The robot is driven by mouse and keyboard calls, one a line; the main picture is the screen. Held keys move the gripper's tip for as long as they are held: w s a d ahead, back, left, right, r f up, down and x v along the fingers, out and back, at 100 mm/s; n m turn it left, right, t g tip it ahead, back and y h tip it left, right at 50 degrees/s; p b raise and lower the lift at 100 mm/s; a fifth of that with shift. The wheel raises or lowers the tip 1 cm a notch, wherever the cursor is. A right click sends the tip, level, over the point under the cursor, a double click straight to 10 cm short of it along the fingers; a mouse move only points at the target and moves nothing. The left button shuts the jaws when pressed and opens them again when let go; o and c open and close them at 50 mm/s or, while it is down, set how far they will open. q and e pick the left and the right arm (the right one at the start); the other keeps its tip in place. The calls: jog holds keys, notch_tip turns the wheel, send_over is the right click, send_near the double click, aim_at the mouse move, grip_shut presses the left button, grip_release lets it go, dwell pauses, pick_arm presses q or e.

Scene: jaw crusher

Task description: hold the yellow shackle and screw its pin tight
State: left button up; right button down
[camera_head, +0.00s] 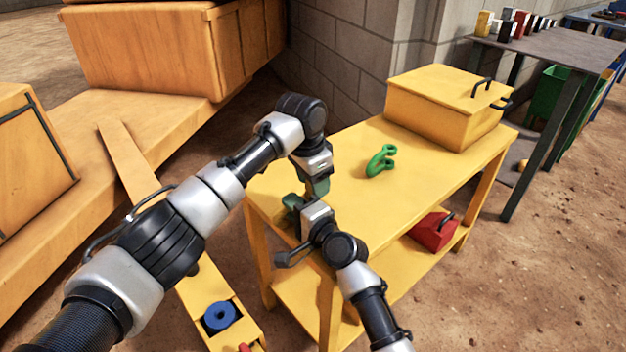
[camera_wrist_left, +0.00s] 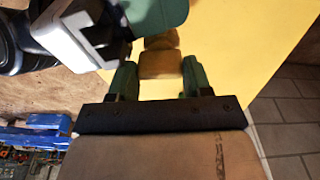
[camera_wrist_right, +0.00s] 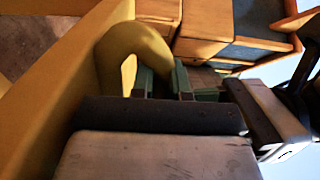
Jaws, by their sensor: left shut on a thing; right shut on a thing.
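The yellow shackle (camera_wrist_right: 135,45) shows in the right wrist view as a thick curved bow. One side of it runs in between the fingers of my right gripper (camera_wrist_right: 162,82), which is shut on it. My left gripper (camera_wrist_left: 160,80) points down and is shut on a short brownish-yellow piece (camera_wrist_left: 160,66) that looks like the pin. The two grippers are close together over the table's left end; they also show in the head view, left (camera_head: 318,185) and right (camera_head: 295,205). There the shackle is mostly hidden by them. The pin's thread and its seating are hidden.
A green shackle (camera_head: 380,161) lies on the yellow table (camera_head: 345,215), right of my grippers. A yellow box (camera_head: 440,105) with black handles stands at the table's far end. A red box (camera_head: 432,232) sits on the lower shelf.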

pick_arm(q)
jog(key=shift+a+f+m, duration=0.2)
jog(key=shift+a+m, duration=0.05)
jog(key=shift+m, duration=0.35)
jog(key=shift+a+f+m, duration=0.15)
jog(key=shift+a+m, duration=0.05)
jog(key=shift+m, duration=0.4)
pick_arm(e)
jog(key=shift+w+d+f, duration=0.1)
jog(key=shift+w+d, duration=0.1)
jog(key=shift+d, duration=0.25)
pick_arm(q)
jog(key=o, duration=1)
jog(key=shift+f, duration=0.1)
jog(key=shift+o, duration=0.2)
pick_arm(e)
jog(key=shift+s+a+f, duration=0.1)
jog(key=shift+s+a, duration=0.05)
jog(key=shift+a, duration=0.1)
pick_arm(q)
notch_tip(320, 180, up, 13)
jog(key=shift+s+a+m, duration=0.25)
jog(key=shift+a+m, duration=0.05)
jog(key=shift+a, duration=0.15)
